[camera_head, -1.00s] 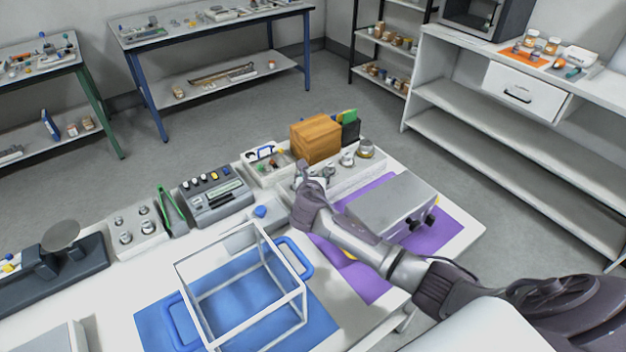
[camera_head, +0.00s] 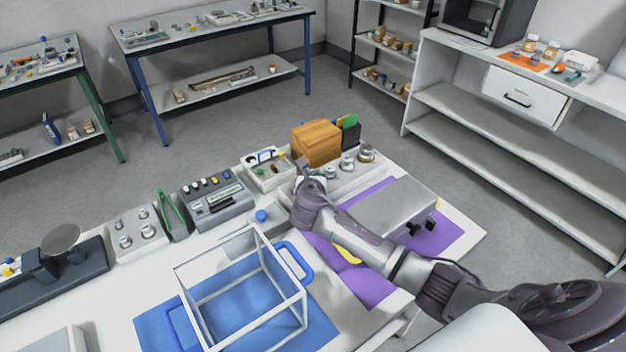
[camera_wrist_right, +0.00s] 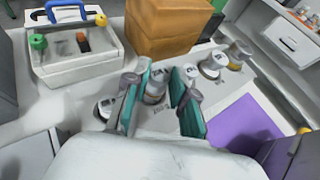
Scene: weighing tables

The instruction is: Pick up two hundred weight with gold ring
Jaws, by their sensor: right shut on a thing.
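My right gripper (camera_head: 308,182) is at the white weight rack (camera_head: 352,181), reaching in from the right. In the right wrist view, its teal finger pads (camera_wrist_right: 160,92) are shut on a silver metal weight (camera_wrist_right: 155,90). The weight is upright, with a knob on top and what looks like a dull gold band. I cannot read its value. Other silver weights (camera_wrist_right: 214,65) stand to the right, and one (camera_wrist_right: 105,108) stands to the left of the fingers. In the head view the gripper hides the held weight. My left gripper is not in view.
A brown wooden box (camera_head: 316,143) and a white tray with a blue handle (camera_head: 268,172) stand behind the gripper. A grey metal box (camera_head: 398,205) lies on a purple mat (camera_head: 452,232). A clear case (camera_head: 240,285) stands on a blue mat.

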